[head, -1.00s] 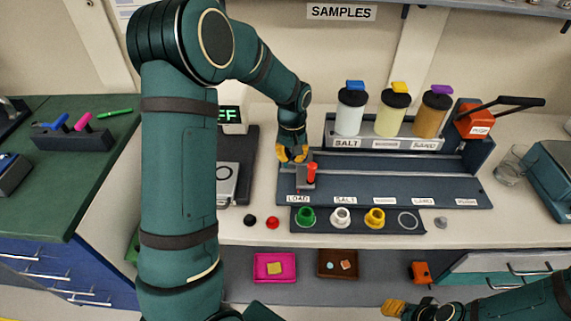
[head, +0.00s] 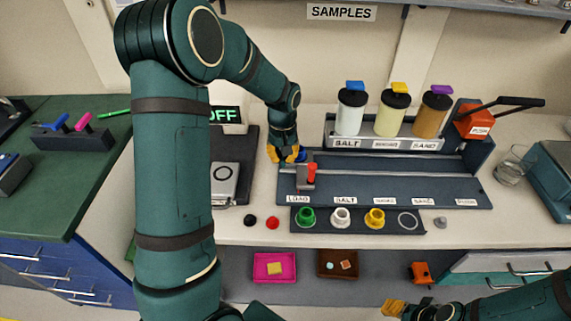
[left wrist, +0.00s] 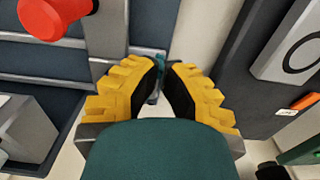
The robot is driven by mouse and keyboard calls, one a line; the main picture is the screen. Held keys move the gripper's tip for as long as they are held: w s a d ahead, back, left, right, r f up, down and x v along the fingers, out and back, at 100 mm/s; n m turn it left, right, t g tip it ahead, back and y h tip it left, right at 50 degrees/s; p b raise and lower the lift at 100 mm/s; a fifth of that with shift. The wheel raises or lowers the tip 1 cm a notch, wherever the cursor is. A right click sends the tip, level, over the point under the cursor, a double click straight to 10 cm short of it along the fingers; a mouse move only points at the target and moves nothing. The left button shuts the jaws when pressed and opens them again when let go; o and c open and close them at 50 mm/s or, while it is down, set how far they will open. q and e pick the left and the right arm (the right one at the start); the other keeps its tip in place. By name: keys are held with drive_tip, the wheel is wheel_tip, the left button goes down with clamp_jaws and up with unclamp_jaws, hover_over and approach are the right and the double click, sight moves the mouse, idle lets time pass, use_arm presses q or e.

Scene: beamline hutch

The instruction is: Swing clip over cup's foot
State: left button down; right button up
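My left gripper (head: 285,154) is just behind and left of the grey carriage (head: 305,184) with a red knob (head: 312,170), at the LOAD end of the rail. In the left wrist view the fingertips (left wrist: 161,72) are a little apart. A small teal piece shows at the gap; I cannot tell whether they touch it or whether it is the clip. The red knob (left wrist: 54,14) is at upper left there. Green (head: 306,217), white (head: 341,218) and yellow (head: 375,219) cups stand in the front rack. My right gripper (head: 394,308) is low at the front, its fingers unclear.
A dark device with a pale ringed plate (head: 226,178) stands left of the rail. Salt, yellow and brown jars (head: 392,115) stand behind it. A black and a red cap (head: 272,222) lie in front. A glass beaker (head: 512,168) is at the right.

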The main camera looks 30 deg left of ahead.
use_arm(q)
drive_tip(key=shift+s+a, duration=0.1)
drive_tip(key=shift+a, duration=0.1)
idle(0.3)
drive_tip(key=shift+s+a, duration=0.15)
drive_tip(key=shift+a, duration=0.5)
drive_tip(key=shift+a, duration=0.7)
drive_tip(key=shift+a, duration=0.3)
drive_tip(key=shift+w+a+p, duration=0.25)
drive_tip(key=shift+p, duration=0.05)
drive_tip(key=shift+a, duration=0.1)
